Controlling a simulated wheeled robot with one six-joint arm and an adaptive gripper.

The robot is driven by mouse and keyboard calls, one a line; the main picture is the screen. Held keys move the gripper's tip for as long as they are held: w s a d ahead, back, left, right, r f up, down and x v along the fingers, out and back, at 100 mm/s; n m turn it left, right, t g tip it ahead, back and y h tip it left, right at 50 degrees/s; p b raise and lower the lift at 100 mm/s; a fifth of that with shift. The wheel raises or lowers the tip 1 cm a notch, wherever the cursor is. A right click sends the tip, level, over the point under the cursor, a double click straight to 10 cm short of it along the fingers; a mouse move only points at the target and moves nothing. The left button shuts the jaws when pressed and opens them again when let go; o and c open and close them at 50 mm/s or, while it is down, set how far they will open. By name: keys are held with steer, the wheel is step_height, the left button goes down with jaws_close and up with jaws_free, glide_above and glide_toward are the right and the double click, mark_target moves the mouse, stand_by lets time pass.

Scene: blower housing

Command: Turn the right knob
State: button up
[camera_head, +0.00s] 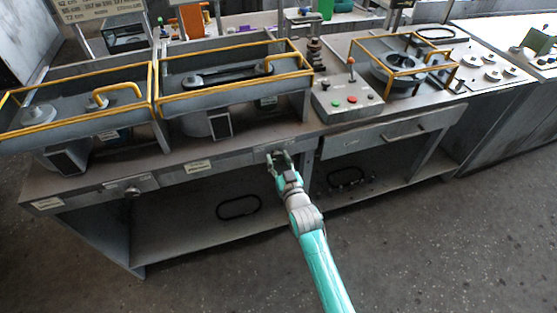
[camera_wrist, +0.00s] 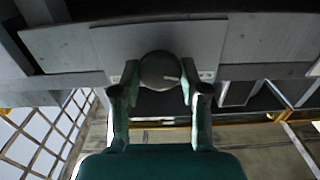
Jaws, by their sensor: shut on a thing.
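The right knob (camera_wrist: 160,68) is a round dark grey knob with a short pale mark on its face, to the right of its middle. It sits on the front panel of the workbench. My gripper (camera_head: 279,159) is at this panel, and its two fingers stand on either side of the knob. In the wrist view my gripper (camera_wrist: 161,84) is closed on the knob from left and right. In the head view the fingers mostly hide the right knob. The left knob (camera_head: 132,192) sits on the same front panel, far to the left.
The workbench (camera_head: 240,135) carries trays with yellow rails (camera_head: 75,105) and a control box (camera_head: 345,98) with buttons and a lever. A drawer (camera_head: 385,136) is to the right of my gripper. Black rings (camera_head: 238,207) lie on the lower shelf. The floor in front is clear.

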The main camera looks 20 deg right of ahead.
steer(key=o, duration=1.1)
steer(key=shift+o, duration=0.2)
steer(key=s, duration=1.2)
